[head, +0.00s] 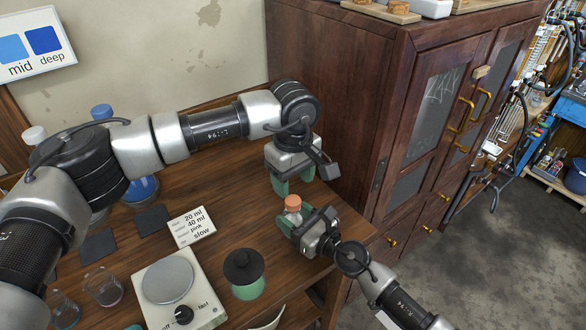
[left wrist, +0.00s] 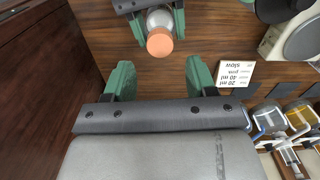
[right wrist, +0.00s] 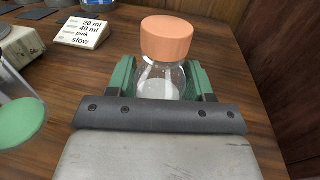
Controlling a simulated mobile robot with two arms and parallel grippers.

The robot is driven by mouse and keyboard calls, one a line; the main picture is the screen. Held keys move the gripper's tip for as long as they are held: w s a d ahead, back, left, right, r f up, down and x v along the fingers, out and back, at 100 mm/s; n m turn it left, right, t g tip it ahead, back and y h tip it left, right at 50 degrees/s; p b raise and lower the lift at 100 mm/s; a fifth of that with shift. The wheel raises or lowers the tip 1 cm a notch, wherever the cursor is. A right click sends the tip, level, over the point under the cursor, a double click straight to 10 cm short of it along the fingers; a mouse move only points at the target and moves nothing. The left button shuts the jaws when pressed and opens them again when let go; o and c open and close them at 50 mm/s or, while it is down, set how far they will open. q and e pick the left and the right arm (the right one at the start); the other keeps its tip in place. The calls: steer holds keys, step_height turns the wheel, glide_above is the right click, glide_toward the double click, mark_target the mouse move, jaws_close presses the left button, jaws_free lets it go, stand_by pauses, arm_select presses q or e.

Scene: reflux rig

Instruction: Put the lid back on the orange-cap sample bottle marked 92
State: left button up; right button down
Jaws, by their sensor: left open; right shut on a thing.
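The sample bottle (right wrist: 160,80) is small, clear and upright on the wooden bench, with pale content. Its orange cap (head: 292,202) sits level on top of the neck; whether it is screwed tight I cannot tell. No number 92 is readable. My right gripper (head: 300,219) is shut around the bottle's body, green fingers on both sides below the cap. My left gripper (head: 294,182) is open and empty, pointing down just behind the bottle in the head view. In the left wrist view the cap (left wrist: 160,42) lies beyond the open fingers, apart from them.
A recipe card (head: 193,228), a stirrer plate (head: 205,298) and a black-lidded jar (head: 243,268) with green content stand left of the bottle. Beakers (head: 103,287) stand farther left. A tall wooden cabinet (head: 335,90) rises close behind and right. The bench edge is near my right gripper.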

arm_select(q)
steer(key=n, duration=0.6)
steer(key=shift+r, duration=0.15)
steer(key=n, duration=0.3)
steer(key=shift+r+n, duration=0.15)
steer(key=shift+n, duration=0.25)
steer(key=n, duration=0.3)
steer(key=shift+r+n, duration=0.1)
steer(key=shift+n, duration=0.3)
steer(key=n, duration=0.3)
steer(key=shift+r+n, duration=0.1)
steer(key=shift+n, duration=0.3)
steer(key=n, duration=0.5)
steer(key=shift+r+n, duration=0.2)
steer(key=shift+n, duration=0.2)
steer(key=n, duration=0.3)
steer(key=shift+r+n, duration=0.1)
steer(key=shift+n, duration=0.2)
steer(key=n, duration=0.3)
steer(key=shift+r+n, duration=0.1)
steer(key=shift+n, duration=0.3)
steer(key=n, duration=0.4)
steer(key=shift+r+n, duration=0.15)
steer(key=shift+n, duration=0.15)
